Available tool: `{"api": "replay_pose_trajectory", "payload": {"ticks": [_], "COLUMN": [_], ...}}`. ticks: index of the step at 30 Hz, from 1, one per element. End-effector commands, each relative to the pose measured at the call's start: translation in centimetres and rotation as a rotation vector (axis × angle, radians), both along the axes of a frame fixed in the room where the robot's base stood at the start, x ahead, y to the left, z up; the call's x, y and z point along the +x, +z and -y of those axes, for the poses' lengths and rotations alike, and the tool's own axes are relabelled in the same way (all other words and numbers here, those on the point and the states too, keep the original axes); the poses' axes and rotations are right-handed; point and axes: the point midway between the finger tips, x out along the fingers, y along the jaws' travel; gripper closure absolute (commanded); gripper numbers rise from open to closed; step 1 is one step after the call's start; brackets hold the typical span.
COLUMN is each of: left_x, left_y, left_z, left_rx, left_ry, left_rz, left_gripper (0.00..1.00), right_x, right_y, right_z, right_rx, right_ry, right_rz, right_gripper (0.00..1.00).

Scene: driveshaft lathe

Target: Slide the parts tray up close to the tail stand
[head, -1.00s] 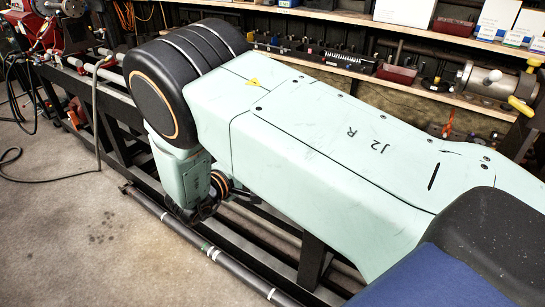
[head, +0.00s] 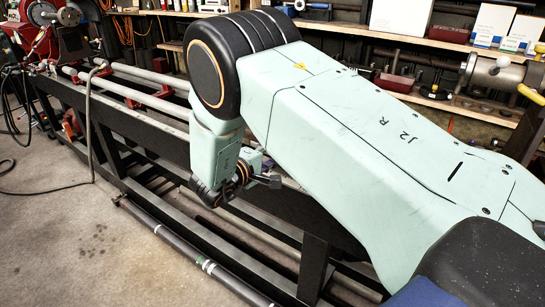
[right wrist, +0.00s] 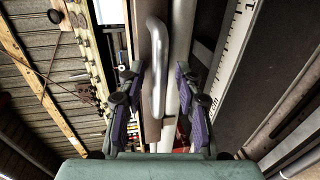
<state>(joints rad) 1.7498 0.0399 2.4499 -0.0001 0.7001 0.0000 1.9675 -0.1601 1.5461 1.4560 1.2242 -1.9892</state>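The metal tail stand (head: 500,72) with its yellow lever is at the right edge of the head view, beyond my right arm. I cannot make out the parts tray for certain; my right arm hides much of the lathe bed. In the right wrist view, my right gripper (right wrist: 158,98) is open, its purple-padded fingers spread. A curved silver handle (right wrist: 156,62) runs between them in the picture, apart from both pads; I cannot tell its depth or whether it belongs to the tray. In the head view, part of my right gripper (head: 265,181) shows beside the bed. My left gripper is out of view.
The lathe bed's dark frame (head: 130,125) runs diagonally, with a long pipe (head: 200,260) low along its front. A hose (head: 90,120) hangs at the left. Loaded shelves (head: 430,95) stand behind. A white scale (right wrist: 232,55) shows in the wrist view. The floor at left is clear.

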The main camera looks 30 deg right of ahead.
Motion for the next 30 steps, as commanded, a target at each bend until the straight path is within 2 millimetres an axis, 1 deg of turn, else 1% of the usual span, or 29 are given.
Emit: {"api": "replay_pose_trajectory", "payload": {"ticks": [5,6,18,30], "left_x": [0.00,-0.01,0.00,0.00], "left_y": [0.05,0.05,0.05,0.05], "left_z": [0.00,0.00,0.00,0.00], "left_rx": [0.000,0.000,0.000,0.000], "left_ry": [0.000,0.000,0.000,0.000], "left_rz": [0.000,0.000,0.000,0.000], "left_gripper": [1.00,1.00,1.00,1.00], "right_x": [0.00,0.00,0.00,-0.05], "right_y": [0.07,0.07,0.05,0.03], "right_z": [-0.03,-0.03,-0.05,-0.02], "right_rx": [0.000,0.000,0.000,0.000], "right_ry": [0.000,0.000,0.001,-0.001], "right_rz": [0.000,0.000,0.000,0.000], "right_gripper": [0.66,0.67,1.00,1.00]}}
